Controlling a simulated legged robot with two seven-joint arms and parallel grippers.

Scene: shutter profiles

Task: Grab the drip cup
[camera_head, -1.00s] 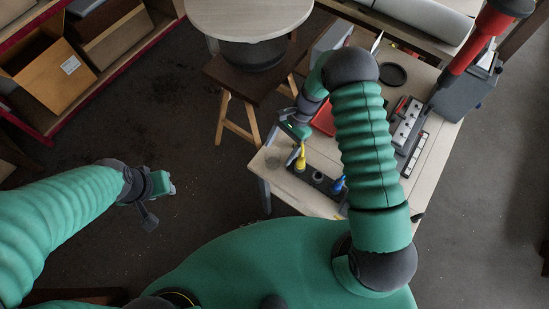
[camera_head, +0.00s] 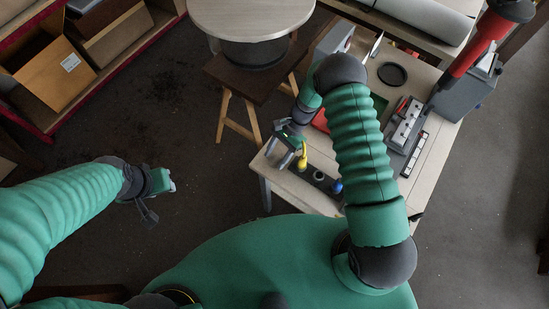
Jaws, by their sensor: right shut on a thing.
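The drip cup (camera_head: 285,159) is a small greyish shape at the near left corner of the wooden worktable, mostly hidden by my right gripper. My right gripper (camera_head: 283,150) is shut on it, left of a yellow-topped bottle (camera_head: 302,161). Whether the cup touches the tabletop is too small to tell. My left gripper (camera_head: 167,182) is over the dark floor at the left, away from the table; its fingers are too small to read.
A black holder (camera_head: 319,178) with a blue-topped bottle (camera_head: 337,187) stands right of the yellow one. A black round dish (camera_head: 392,74) and a grey device (camera_head: 405,130) are farther back on the worktable (camera_head: 437,137). A round table (camera_head: 250,18) stands behind.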

